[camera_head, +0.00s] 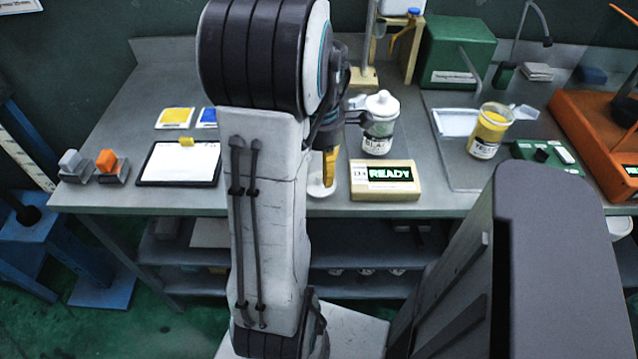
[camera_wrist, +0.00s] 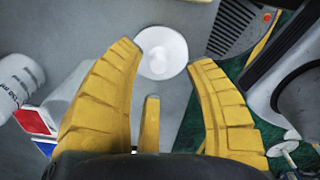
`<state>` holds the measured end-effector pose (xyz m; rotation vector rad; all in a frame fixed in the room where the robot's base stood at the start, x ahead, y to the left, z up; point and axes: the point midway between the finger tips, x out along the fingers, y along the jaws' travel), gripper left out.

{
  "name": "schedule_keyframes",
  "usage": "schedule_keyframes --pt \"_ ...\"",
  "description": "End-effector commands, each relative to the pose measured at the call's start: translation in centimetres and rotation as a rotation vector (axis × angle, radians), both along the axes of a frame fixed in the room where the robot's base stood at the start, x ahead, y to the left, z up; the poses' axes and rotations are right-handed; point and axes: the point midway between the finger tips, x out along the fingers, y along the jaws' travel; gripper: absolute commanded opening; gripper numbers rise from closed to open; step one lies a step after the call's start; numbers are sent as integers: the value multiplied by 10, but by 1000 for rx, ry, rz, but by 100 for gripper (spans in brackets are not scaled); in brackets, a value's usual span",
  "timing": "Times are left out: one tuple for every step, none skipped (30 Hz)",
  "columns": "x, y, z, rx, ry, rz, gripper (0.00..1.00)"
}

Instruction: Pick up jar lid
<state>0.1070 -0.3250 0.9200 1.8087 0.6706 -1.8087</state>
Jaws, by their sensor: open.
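A round white jar lid (camera_wrist: 162,53) with a raised centre lies on the grey table in the wrist view, just beyond and between my fingertips. In the head view this pale round lid (camera_head: 319,188) shows on the table near the front edge, partly hidden by my gripper. My gripper (camera_wrist: 164,56) has yellow fingers spread open, with nothing between them. In the head view its yellow fingers (camera_head: 330,165) point down above the lid. I cannot tell whether any finger touches it.
A tan box with a READY display (camera_head: 384,180) sits right of the lid. A white-topped jar (camera_head: 379,138) stands behind it. An open yellow jar (camera_head: 490,131) is farther right. A black-edged tray (camera_head: 180,163) lies left. The table's front edge is close.

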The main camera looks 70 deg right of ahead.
Motion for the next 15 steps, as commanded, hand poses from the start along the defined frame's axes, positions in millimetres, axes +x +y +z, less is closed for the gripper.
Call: schedule_keyframes --pt "0 0 -8 4 1 0 49" --pt "1 0 -12 6 1 0 49" --pt "1 0 -17 4 0 0 49" --pt "1 0 -20 4 0 0 49" --pt "1 0 -23 4 0 0 49" --pt "1 0 -26 2 1 0 49" --pt "1 0 -29 4 0 0 49" --pt "1 0 -30 4 0 0 49" --pt "1 0 -32 2 1 0 49" --pt "1 -1 -33 1 0 0 49" --pt "1 -1 -34 1 1 0 49" --pt "1 -1 -34 0 0 0 49" --pt "1 -1 -34 0 0 0 49" --pt "1 -1 -34 0 0 0 49" --pt "1 -1 -34 0 0 0 49"
